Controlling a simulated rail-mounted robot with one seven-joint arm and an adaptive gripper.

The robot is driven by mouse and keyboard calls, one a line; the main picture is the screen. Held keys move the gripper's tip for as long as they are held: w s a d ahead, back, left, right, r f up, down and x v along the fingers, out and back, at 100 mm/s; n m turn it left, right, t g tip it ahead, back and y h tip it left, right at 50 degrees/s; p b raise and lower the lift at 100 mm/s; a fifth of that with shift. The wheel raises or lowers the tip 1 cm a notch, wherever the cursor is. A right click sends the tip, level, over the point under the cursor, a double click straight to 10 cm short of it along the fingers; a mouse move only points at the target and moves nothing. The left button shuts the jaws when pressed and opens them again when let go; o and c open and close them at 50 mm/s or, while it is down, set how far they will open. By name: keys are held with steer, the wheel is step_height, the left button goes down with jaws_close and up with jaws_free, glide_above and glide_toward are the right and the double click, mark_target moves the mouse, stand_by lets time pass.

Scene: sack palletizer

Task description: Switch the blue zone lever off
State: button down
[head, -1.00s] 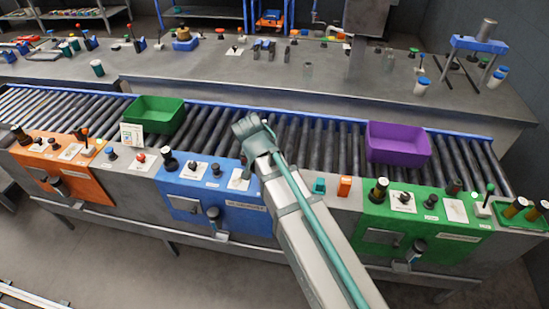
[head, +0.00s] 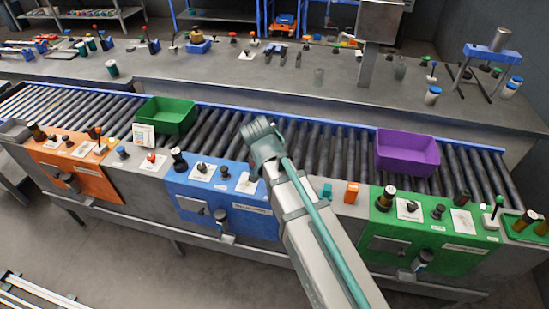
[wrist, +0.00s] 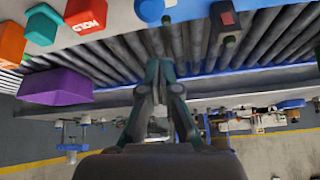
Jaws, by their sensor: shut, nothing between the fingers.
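The blue zone panel (head: 238,208) is on the front of the conveyor in the head view. Its top carries a black knob (head: 179,160), small switches and a white plate (head: 247,183) at its right end, partly behind my arm. I cannot make out the blue zone lever; it may be hidden behind my arm. My wrist hangs over the rollers just beyond the panel's right end, hiding my gripper in the head view. In the wrist view my gripper (wrist: 158,66) is shut and empty, with its fingertips in front of the rollers.
A green bin (head: 166,115) and a purple bin (head: 407,152) stand on the conveyor (head: 320,140). The orange panel (head: 75,170) is left and the green panel (head: 440,235) right. A teal block (head: 326,191) and an orange block (head: 351,193) are right of my arm.

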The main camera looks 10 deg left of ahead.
steer(key=shift+w+r, duration=0.1)
steer(key=s+d+v, duration=0.1)
steer(key=v, duration=0.8)
steer(key=shift+s+a+b, duration=0.2)
steer(key=shift+s+b, duration=0.1)
steer(key=shift+b, duration=0.05)
steer(key=shift+f, duration=0.3)
